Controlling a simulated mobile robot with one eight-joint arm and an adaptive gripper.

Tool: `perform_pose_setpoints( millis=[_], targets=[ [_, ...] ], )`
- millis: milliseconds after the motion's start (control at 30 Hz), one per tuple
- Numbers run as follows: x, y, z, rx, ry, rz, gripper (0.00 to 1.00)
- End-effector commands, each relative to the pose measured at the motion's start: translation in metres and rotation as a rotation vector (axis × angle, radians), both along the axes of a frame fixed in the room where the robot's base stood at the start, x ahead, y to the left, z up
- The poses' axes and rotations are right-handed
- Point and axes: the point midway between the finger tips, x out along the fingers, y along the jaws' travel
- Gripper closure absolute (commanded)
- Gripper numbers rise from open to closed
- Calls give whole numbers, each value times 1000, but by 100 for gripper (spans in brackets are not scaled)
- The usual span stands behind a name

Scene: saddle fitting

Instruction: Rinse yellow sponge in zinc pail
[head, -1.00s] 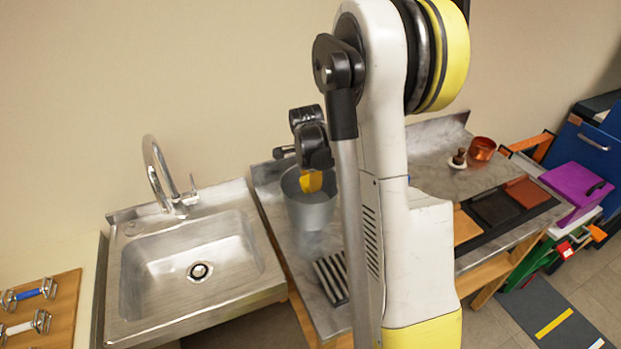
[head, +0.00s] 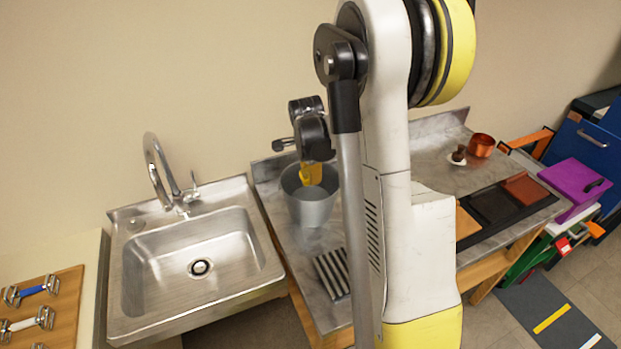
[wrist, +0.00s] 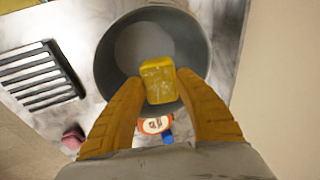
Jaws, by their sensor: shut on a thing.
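The sponge is a small block with pale specks, over the pail's mouth. In the head view my gripper (head: 311,172) is at the pail's opening, and I cannot tell sponge from fingers there. How deep the sponge sits is unclear.
A steel sink (head: 195,265) with a tap (head: 160,170) is at the left. A slatted rack (head: 333,272) lies in front of the pail. A copper pot (head: 482,146) and a small brush on a white dish (head: 458,155) stand at the right. An orange-and-blue item (wrist: 155,125) lies beside the pail.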

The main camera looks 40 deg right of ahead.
Motion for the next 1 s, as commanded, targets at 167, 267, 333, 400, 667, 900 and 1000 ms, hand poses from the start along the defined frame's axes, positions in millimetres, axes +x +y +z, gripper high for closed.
perform_pose_setpoints(
  millis=[167, 267, 333, 400, 667, 900, 1000],
  targets=[
    [0, 0, 19, 0, 0, 0, 95],
    [0, 0, 28, 0, 0, 0, 95],
    [0, 0, 34, 0, 0, 0, 95],
    [0, 0, 40, 0, 0, 0, 95],
    [0, 0, 54, 0, 0, 0, 95],
    [0, 0, 52, 0, 0, 0, 95],
    [0, 0, 52, 0, 0, 0, 95]
  ],
)
